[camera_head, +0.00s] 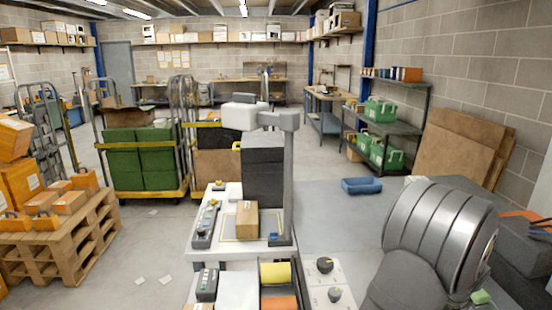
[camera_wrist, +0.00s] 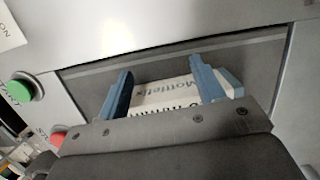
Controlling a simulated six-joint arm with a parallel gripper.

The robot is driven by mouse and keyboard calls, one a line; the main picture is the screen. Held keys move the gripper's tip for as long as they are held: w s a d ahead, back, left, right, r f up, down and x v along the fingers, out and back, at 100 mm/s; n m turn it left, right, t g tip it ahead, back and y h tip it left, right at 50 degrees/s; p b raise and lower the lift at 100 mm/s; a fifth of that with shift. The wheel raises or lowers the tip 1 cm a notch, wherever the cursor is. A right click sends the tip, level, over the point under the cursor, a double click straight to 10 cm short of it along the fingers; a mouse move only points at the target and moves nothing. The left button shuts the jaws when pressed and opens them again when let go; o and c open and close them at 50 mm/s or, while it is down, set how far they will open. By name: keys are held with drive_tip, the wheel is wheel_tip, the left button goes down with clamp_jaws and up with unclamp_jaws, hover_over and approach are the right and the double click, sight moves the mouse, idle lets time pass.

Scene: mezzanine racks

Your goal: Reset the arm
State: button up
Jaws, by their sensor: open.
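My gripper (camera_wrist: 160,68) shows in the wrist view, with its two blue fingers apart. A white box (camera_wrist: 165,92) with dark and blue lettering lies between and partly behind the fingers. The box sits in a grey recess (camera_wrist: 85,78) in a pale panel. I cannot tell whether the fingers touch the box. In the head view my gripper is not visible; large grey rounded arm parts fill the lower right.
A green button (camera_wrist: 20,92) and a red button (camera_wrist: 58,138) are on the panel. In the head view, a white worktable holds a cardboard box (camera_head: 247,220) beside a grey post (camera_head: 288,180).

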drive_tip(key=shift+r, duration=0.1)
wheel_tip(320, 180, up, 8)
drive_tip(key=f, duration=0.8)
drive_tip(key=shift+s+f, duration=0.2)
drive_tip(key=shift+f, duration=0.2)
drive_tip(key=w, duration=0.2)
drive_tip(key=shift+w+a+r, duration=0.1)
drive_tip(key=shift+w+r, duration=0.05)
drive_tip(key=shift+w, duration=0.85)
